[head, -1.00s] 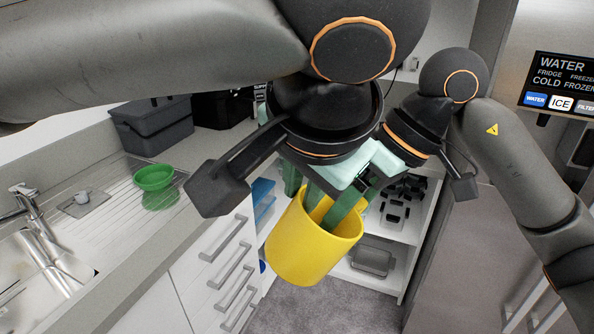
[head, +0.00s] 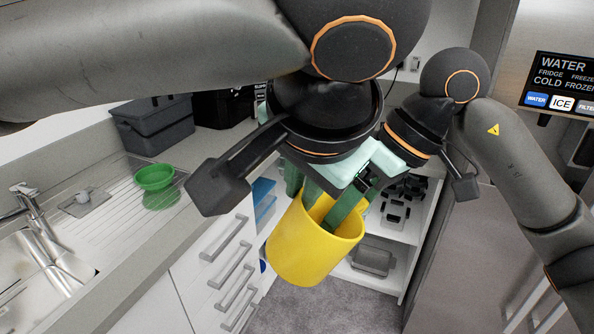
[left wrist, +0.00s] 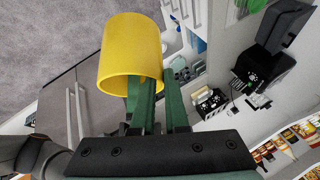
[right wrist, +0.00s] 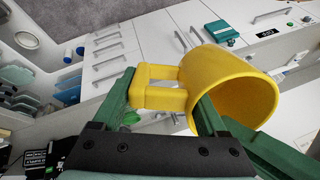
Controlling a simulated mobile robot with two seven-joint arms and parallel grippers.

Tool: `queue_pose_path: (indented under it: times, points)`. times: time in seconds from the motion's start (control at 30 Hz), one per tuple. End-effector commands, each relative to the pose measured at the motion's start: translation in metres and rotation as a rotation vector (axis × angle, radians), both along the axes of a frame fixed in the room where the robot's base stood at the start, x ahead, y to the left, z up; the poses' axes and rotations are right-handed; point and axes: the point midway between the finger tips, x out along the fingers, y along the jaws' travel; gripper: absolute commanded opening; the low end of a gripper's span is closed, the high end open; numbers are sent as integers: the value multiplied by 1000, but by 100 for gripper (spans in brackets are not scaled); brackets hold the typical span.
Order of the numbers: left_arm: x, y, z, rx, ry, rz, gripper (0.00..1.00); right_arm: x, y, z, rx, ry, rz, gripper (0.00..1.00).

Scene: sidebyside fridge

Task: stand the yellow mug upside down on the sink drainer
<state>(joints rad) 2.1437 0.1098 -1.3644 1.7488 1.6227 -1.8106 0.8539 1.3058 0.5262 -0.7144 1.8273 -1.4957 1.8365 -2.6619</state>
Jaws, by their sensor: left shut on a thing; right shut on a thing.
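The yellow mug (head: 310,250) hangs in the air in front of the drawers, mouth up and slightly tilted. It also shows in the left wrist view (left wrist: 130,45) and right wrist view (right wrist: 235,80). My left gripper (head: 305,188) is shut on the mug's wall near the rim. My right gripper (right wrist: 160,95) is shut on the mug at its handle side, with the handle (right wrist: 155,90) between its fingers. The exact finger contacts are partly hidden. The sink drainer (head: 125,215) is the ribbed surface at the left, beside the sink (head: 50,275).
A green bowl (head: 155,180) stands on the drainer's far right part. A tap (head: 30,205) rises at the sink's edge. A dark grey crate (head: 152,125) stands at the back of the counter. The drainer's near part is clear. Drawers with handles (head: 225,240) lie below the counter.

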Motion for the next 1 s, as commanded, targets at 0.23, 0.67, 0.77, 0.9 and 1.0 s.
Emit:
queue_pose_path:
  times: [0.23, 0.67, 0.77, 0.9, 1.0]
  points:
    - [-5, -5, -2, -3, 9, -22, 0, 2, 2, 2, 10, -5, -9, 0]
    - [-3, -3, 0, -3, 4, -12, 0, 2, 1, 1, 6, -3, -6, 100]
    - [-2, -2, 0, -3, 3, -9, 0, 1, 0, 1, 5, -3, -6, 100]
    - [-2, -2, 0, -3, 2, -8, 0, 1, -4, 10, 5, -6, -6, 100]
    - [-1, -2, 0, -3, 2, -6, 0, 1, -12, 24, 6, -6, -6, 100]
